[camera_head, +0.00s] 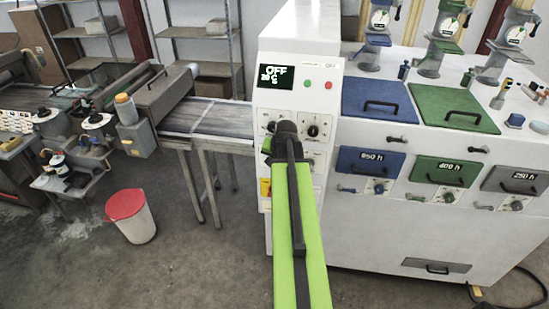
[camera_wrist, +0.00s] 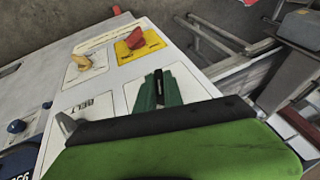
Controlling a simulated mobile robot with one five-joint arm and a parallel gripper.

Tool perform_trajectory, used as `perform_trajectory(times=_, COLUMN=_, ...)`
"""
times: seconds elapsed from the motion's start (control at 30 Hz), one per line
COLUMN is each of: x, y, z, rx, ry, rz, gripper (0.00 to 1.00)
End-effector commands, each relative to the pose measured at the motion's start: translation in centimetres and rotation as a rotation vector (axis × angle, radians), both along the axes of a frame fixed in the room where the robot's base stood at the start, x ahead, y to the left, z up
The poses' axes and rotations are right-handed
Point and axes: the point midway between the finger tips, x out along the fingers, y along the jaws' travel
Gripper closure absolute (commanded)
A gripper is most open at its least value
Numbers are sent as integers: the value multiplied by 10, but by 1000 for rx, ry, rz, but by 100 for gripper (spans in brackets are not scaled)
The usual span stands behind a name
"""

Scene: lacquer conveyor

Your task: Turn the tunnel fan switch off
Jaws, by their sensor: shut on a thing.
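The white control cabinet (camera_head: 299,60) stands in the middle of the head view. My gripper (camera_wrist: 158,92) is at its front panel, below the display. In the wrist view, its dark green fingers are shut on a narrow black switch handle (camera_wrist: 159,80) on a white plate (camera_wrist: 190,82). This looks to be the fan switch, but its label is hidden by my gripper. Its exact turn angle is hard to tell. In the head view my arm covers it.
Beside the held switch are a red switch (camera_wrist: 135,38) on a yellow plate, a yellow knob (camera_wrist: 81,62) and a plate labelled "BELT" (camera_wrist: 97,106). A black knob (camera_head: 313,131) is right of my gripper. A conveyor (camera_head: 210,118) and white bin with red lid (camera_head: 126,205) stand left.

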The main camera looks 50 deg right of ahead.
Motion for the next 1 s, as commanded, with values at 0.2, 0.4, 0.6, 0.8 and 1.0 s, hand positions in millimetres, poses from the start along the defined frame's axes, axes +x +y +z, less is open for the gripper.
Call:
perform_trajectory(times=0.2, x=7, y=1, z=2, rx=-112, ry=167, rz=5, gripper=100)
perform_trajectory(times=0.4, x=9, y=2, z=0, rx=-211, ry=325, rz=6, gripper=100)
perform_trajectory(times=0.6, x=10, y=2, z=-2, rx=-302, ry=467, rz=6, gripper=100)
perform_trajectory(times=0.8, x=11, y=3, z=-3, rx=-370, ry=577, rz=5, gripper=100)
perform_trajectory(times=1.0, x=10, y=3, z=-2, rx=-413, ry=647, rz=5, gripper=100)
